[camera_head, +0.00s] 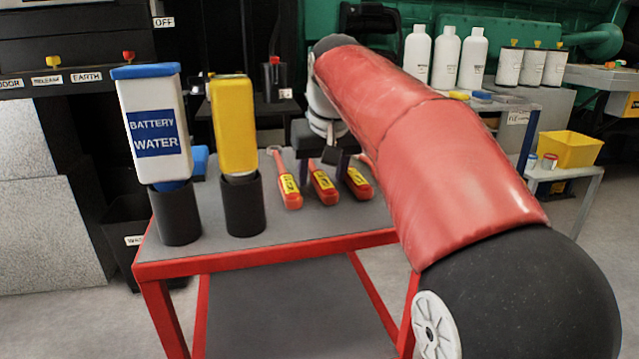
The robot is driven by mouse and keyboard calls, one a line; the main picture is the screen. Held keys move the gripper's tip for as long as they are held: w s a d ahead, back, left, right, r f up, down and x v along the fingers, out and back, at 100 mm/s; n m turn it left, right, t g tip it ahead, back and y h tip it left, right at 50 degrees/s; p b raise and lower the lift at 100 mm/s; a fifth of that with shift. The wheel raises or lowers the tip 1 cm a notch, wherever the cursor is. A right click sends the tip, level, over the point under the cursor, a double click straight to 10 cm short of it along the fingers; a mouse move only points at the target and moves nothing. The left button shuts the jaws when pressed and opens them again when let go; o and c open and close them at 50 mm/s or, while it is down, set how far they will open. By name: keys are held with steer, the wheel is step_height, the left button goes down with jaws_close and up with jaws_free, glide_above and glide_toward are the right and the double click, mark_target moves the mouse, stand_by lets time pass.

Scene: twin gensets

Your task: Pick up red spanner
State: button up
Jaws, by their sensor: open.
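Three red tools with yellow labels lie side by side on the grey top of a red-framed table (290,232): a left one (288,188), a middle one (323,187) and a right one (357,181). The label text is too small to read, so I cannot tell which is the red spanner. My gripper (322,168) is open and points down over the far ends of the tools, nearest the middle one. It hides part of the middle and right tools. I cannot tell whether it touches any of them.
A white battery water bottle (155,110) and a yellow bottle (234,125) stand in black holders on the table's left. My arm covers the table's right side. Behind right, a bench carries several white bottles (445,55). A yellow bin (570,149) sits on a low stand.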

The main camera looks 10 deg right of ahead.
steer(key=shift+w+f, duration=0.1)
steer(key=shift+f, duration=0.2)
jaws_close()
steer(key=shift+r, duration=0.1)
step_height(320, 180, up, 10)
steer(key=p, duration=0.3)
steer(key=c, duration=0.7)
jaws_free()
jaws_close()
